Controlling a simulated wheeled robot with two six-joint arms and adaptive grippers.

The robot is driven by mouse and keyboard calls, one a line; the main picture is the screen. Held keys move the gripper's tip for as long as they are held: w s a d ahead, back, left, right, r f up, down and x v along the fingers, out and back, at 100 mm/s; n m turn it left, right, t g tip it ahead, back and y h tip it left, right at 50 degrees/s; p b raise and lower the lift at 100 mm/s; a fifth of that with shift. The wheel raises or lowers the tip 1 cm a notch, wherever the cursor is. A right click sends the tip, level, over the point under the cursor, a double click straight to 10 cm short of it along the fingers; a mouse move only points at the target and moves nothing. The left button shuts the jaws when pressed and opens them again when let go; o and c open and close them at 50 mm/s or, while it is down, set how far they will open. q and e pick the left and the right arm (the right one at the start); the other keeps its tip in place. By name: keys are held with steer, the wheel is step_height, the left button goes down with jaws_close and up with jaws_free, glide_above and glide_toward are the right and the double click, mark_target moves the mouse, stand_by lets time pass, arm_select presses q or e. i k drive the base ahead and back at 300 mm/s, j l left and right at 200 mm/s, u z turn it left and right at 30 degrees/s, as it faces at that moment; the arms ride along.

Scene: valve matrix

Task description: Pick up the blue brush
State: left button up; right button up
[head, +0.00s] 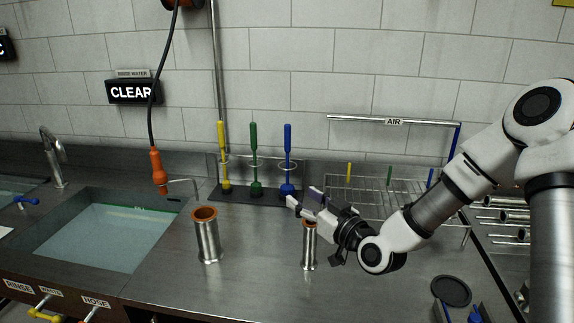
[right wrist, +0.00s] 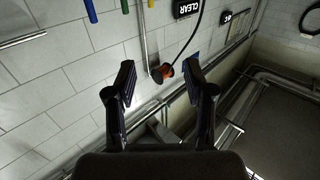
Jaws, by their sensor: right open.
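The blue brush (head: 288,150) stands upright in the rack (head: 258,196) against the back wall, right of the green brush (head: 254,155) and the yellow brush (head: 222,150). My right gripper (head: 302,198) is open and empty, in front of the rack and just right of the blue brush's base in the picture. In the right wrist view my right gripper (right wrist: 158,82) shows two spread fingers with nothing between them. The blue brush's handle (right wrist: 91,11) shows at the top left there, outside the fingers. My left gripper is not in view.
A metal cylinder (head: 310,248) stands under my right gripper, partly hidden; another (head: 207,238) stands further left. A water-filled sink (head: 95,238) is at left, with an orange hanging nozzle (head: 158,170) beside it. A wire rack (head: 385,208) stands behind my right arm.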

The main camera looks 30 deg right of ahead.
mark_target(286, 189)
steer(key=i+l, duration=0.85)
steer(key=i, duration=0.15)
